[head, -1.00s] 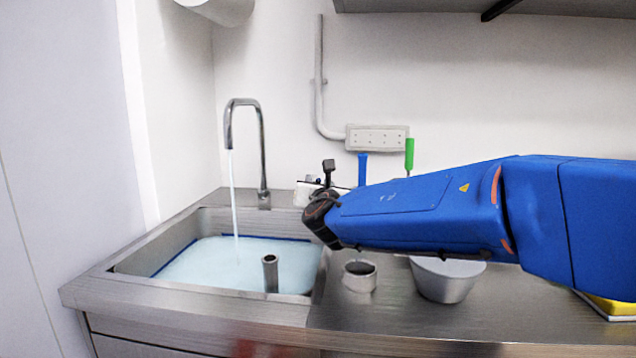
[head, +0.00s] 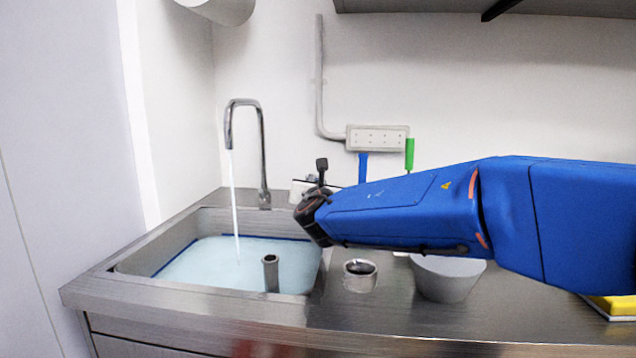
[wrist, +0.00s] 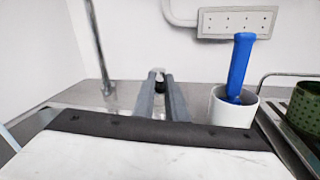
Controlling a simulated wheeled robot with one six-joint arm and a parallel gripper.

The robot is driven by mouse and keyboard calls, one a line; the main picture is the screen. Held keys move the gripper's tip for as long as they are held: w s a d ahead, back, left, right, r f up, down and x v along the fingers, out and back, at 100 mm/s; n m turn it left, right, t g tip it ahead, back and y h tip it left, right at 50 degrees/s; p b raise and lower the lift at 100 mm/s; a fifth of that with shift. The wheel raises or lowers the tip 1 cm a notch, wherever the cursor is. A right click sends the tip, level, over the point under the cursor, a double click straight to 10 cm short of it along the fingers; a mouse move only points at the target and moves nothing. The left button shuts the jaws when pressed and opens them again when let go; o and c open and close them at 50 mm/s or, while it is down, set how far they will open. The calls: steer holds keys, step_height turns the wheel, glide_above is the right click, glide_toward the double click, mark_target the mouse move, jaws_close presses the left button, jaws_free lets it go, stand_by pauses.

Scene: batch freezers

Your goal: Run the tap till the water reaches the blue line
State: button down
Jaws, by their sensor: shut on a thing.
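The tap (head: 262,150) is a tall metal gooseneck at the back of the steel sink (head: 150,302). A stream of water (head: 235,195) falls from it into pale blue water (head: 210,268). The blue line (head: 175,257) shows along the left and back walls, right at the water's edge; I cannot make out a gap between them. In the wrist view my gripper (wrist: 160,80) has its two grey fingers closed on a small tap knob (wrist: 159,75), light on top and dark below, right of the tap's pipe (wrist: 98,45). In the head view my wrist hides the fingers.
An upright metal pipe (head: 270,273) stands in the water. A steel ring-like cup (head: 360,276) and a grey bowl (head: 446,280) stand on the counter under my arm. A white pot (wrist: 232,108) holds a blue-handled tool (wrist: 239,65). A green perforated container (wrist: 305,110) stands at right.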

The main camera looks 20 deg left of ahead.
steer(key=shift+s+a+m+t+h, duration=0.25)
steer(key=shift+a+m+h, duration=0.3)
steer(key=shift+h, duration=0.2)
steer(key=shift+s+a+m+t+h, duration=0.2)
steer(key=shift+a+m+h, duration=0.25)
steer(key=shift+a+h, duration=0.2)
steer(key=shift+s+a+m+t+h, duration=0.25)
steer(key=shift+a+m+h, duration=0.3)
steer(key=shift+h, duration=0.25)
steer(key=c, duration=1.8)
jaws_free()
steer(key=shift+o, duration=0.2)
steer(key=s+d, duration=0.3)
steer(key=s, duration=1.4)
